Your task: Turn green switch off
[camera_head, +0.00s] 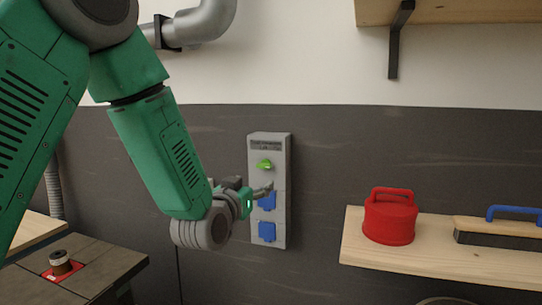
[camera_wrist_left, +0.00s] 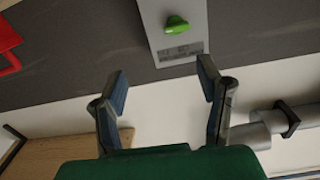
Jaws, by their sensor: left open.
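The green switch (camera_head: 264,165) is a small rotary knob near the top of a grey wall panel (camera_head: 284,215). Its handle lies roughly sideways, slightly tilted. My left gripper (camera_head: 262,193) is just below the knob in the head view, in front of the panel. In the left wrist view the knob (camera_wrist_left: 176,26) is beyond the open fingertips of my left gripper (camera_wrist_left: 163,77), near the top edge, with nothing between the fingers. No contact with the knob shows. My right gripper is in neither view.
Blue socket covers (camera_head: 267,232) are on the panel below the knob. A wooden shelf (camera_head: 440,262) at right holds a red lidded object (camera_head: 390,217) and a blue-handled tool (camera_head: 512,213). A grey pipe (camera_head: 205,22) runs above. A dark table (camera_head: 95,262) stands at lower left.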

